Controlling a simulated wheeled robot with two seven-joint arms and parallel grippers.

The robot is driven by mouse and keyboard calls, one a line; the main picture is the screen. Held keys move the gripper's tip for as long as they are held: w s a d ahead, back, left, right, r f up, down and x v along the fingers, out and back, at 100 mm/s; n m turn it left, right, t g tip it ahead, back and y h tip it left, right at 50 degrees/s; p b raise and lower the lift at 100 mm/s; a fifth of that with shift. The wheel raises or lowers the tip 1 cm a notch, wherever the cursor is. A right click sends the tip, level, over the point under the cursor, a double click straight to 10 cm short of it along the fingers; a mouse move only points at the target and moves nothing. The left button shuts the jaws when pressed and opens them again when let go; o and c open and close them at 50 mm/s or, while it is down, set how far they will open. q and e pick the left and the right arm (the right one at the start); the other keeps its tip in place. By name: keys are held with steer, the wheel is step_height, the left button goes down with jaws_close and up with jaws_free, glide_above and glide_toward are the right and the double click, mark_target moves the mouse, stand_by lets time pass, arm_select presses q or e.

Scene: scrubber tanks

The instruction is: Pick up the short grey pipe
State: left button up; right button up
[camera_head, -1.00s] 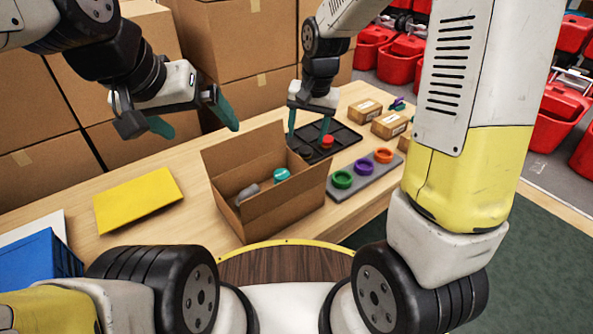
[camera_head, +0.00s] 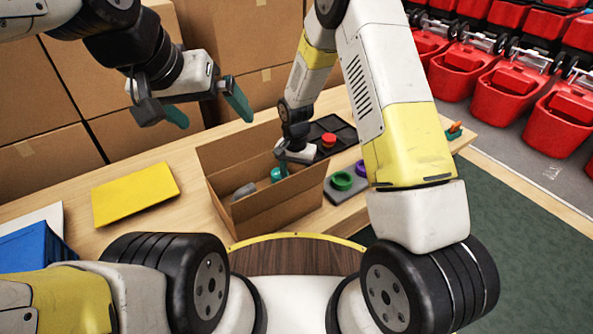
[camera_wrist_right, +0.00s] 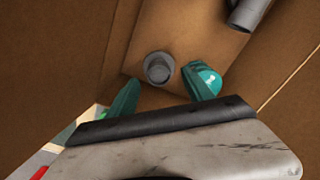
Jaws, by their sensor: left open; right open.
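The open cardboard box (camera_head: 285,208) stands on the table. In the right wrist view a short grey pipe (camera_wrist_right: 158,67) is seen nearly end-on inside it, ahead of and roughly between the fingers of my right gripper (camera_wrist_right: 162,90). Another grey pipe piece (camera_wrist_right: 247,12) lies near the top edge. A grey piece (camera_head: 245,190) shows in the box in the head view. A teal round thing (camera_wrist_right: 207,77) is by the right-hand finger. My right gripper (camera_head: 284,168) is open, reaching into the box; its tips are partly hidden. My left gripper (camera_head: 209,108) is open, empty, above the table.
A yellow sheet (camera_head: 135,193) and a blue bin (camera_head: 38,250) are left of the box. A black tray (camera_head: 340,130) with a red piece (camera_head: 328,140) and a green ring (camera_head: 342,181) are right of it. Large cartons stack behind the table.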

step_height(320, 180, down, 4)
steer(key=shift+d+r, duration=0.1)
steer(key=shift+r, duration=0.05)
jaws_close()
steer(key=shift+r, duration=0.1)
